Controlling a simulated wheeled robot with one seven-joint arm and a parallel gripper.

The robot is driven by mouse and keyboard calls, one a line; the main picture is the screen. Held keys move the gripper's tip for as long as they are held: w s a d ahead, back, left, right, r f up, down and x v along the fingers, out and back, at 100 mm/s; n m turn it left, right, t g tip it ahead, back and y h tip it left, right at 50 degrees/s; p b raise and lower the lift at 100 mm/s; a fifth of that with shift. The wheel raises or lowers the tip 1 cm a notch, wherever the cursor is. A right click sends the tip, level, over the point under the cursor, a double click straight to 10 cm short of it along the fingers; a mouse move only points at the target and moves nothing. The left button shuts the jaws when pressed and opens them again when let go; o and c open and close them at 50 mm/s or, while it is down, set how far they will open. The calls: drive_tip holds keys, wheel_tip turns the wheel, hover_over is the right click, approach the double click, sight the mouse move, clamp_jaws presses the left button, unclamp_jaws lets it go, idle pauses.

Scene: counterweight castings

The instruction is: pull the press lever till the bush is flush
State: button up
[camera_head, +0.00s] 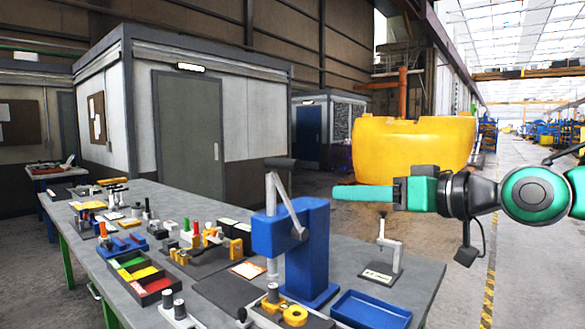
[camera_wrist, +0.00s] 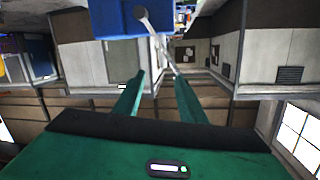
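The blue arbor press (camera_head: 313,245) stands on the grey bench, with its grey press lever (camera_head: 286,203) raised, leaning up and left to a dark handle (camera_head: 280,162). The ram (camera_head: 272,268) hangs at the press's left side. A yellow ring-shaped part (camera_head: 295,315) sits low in front of the press; I cannot tell the bush or whether it is flush. My gripper (camera_head: 334,193) is right of the lever, pointing left, apart from it. In the wrist view my gripper (camera_wrist: 158,85) is open and empty, with the lever (camera_wrist: 159,42) beyond the fingers.
A blue tray (camera_head: 370,310) and a small grey stand (camera_head: 383,262) are right of the press. Left on the bench are a parts bin with coloured compartments (camera_head: 140,275) and several fixtures. A large yellow tank (camera_head: 413,145) stands behind. The air around the gripper looks clear.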

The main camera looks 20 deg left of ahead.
drive_tip(key=s+a+r+y, duration=0.1)
drive_tip(key=s+a+r+n+g, duration=0.1)
drive_tip(key=a+r, duration=0.1)
drive_tip(key=s+a+r+y, duration=0.1)
drive_tip(key=a, duration=0.1)
drive_tip(key=shift+r+n+y, duration=0.3)
drive_tip(key=shift+r, duration=0.1)
approach(263, 161)
drive_tip(key=x, duration=0.2)
drive_tip(key=w+x, duration=0.1)
drive_tip(key=x, duration=0.2)
drive_tip(key=shift+w+d+f, duration=0.1)
drive_tip(key=shift+f, duration=0.05)
